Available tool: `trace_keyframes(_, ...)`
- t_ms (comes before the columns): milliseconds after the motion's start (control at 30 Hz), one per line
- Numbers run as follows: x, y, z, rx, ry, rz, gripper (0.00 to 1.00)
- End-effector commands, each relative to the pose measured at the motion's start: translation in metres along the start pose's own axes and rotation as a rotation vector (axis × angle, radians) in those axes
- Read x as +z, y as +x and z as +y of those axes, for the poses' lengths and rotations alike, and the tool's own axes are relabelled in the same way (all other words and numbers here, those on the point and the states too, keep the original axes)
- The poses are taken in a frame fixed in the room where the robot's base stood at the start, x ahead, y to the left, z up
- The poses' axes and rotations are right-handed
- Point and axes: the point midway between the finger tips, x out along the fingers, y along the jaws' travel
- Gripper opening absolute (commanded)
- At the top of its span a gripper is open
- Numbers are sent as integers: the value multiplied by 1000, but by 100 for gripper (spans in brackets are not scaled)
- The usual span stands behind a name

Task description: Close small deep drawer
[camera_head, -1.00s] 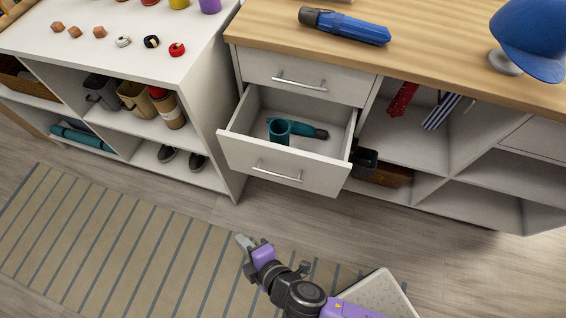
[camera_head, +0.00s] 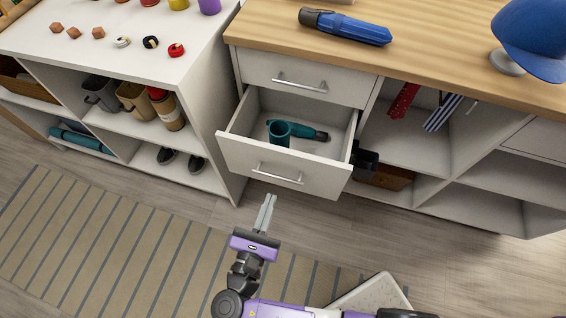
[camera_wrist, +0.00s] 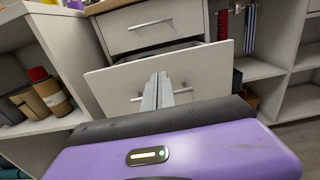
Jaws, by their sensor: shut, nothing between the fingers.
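The small deep drawer (camera_head: 283,170) is white with a metal bar handle (camera_head: 277,174). It is pulled out below a shut upper drawer (camera_head: 303,78) in the cabinet. A teal mug (camera_head: 279,133) and a teal umbrella-like item (camera_head: 308,132) lie inside it. My gripper (camera_head: 267,203) is shut and empty, in front of and below the drawer front, pointing at it. In the wrist view, the fingertips (camera_wrist: 159,80) overlap the drawer front (camera_wrist: 205,68) near its handle. I cannot tell from that view whether they touch; the head view shows a gap.
A striped rug (camera_head: 125,245) covers the floor at left. A white shelf unit (camera_head: 145,128) with bins and shoes stands left of the cabinet. Open cubbies (camera_head: 410,137) with ties are at right. A wooden top (camera_head: 440,50) carries a blue folded umbrella (camera_head: 345,26) and a blue cap (camera_head: 535,38).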

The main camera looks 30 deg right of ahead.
Motion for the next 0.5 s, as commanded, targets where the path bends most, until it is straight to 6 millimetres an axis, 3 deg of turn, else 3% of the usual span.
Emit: trace_keyframes(500,-1,97,-1,-2,2,2,0)
